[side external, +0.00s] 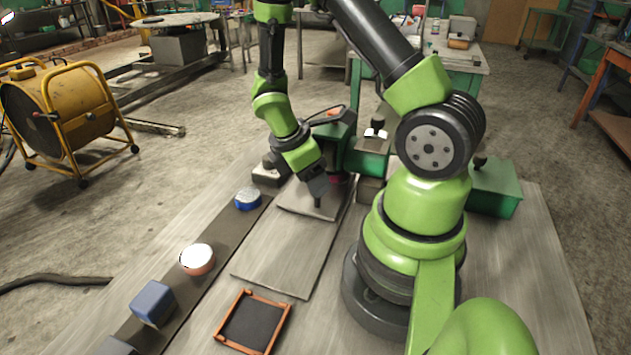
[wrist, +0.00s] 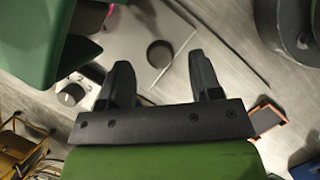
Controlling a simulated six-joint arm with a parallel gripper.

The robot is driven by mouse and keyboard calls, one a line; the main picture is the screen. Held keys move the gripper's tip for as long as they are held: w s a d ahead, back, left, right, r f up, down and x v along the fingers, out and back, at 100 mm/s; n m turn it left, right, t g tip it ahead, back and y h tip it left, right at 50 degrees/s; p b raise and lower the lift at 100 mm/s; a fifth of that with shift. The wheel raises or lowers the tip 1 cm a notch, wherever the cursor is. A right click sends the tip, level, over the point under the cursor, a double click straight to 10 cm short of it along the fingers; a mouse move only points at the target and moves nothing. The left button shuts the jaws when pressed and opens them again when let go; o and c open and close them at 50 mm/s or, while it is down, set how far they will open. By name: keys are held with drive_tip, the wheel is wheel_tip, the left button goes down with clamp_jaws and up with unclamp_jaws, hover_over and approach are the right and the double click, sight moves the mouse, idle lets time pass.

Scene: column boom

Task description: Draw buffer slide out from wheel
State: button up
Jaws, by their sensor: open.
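A flat grey metal plate (side external: 294,204), which looks like the buffer slide, lies beside the green machine (side external: 367,158) at the back of the bench. In the wrist view the plate (wrist: 182,30) bears a dark round spot (wrist: 160,53); I cannot tell whether it is a knob or a hole. My gripper (side external: 318,203) points down over the plate. Its fingers also show in the wrist view (wrist: 159,60), spread apart with the dark spot between their tips and nothing visibly held. A small pink-red part (side external: 336,180) shows behind my gripper; the wheel is not clearly visible.
A longer grey board (side external: 285,262) runs toward the front. An orange-framed dark tray (side external: 252,322) lies before it. On the dark strip at left are a blue disc (side external: 248,199), a white-topped orange disc (side external: 197,259) and a blue block (side external: 152,303).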

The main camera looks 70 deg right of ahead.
drive_tip(key=shift+x, duration=1.15)
drive_tip(key=shift+c, duration=0.4)
clamp_jaws()
drive_tip(key=a, duration=1.3)
drive_tip(key=shift+w+a, duration=0.15)
drive_tip(key=shift+a, duration=0.6)
drive_tip(key=shift+o, duration=0.4)
unclamp_jaws()
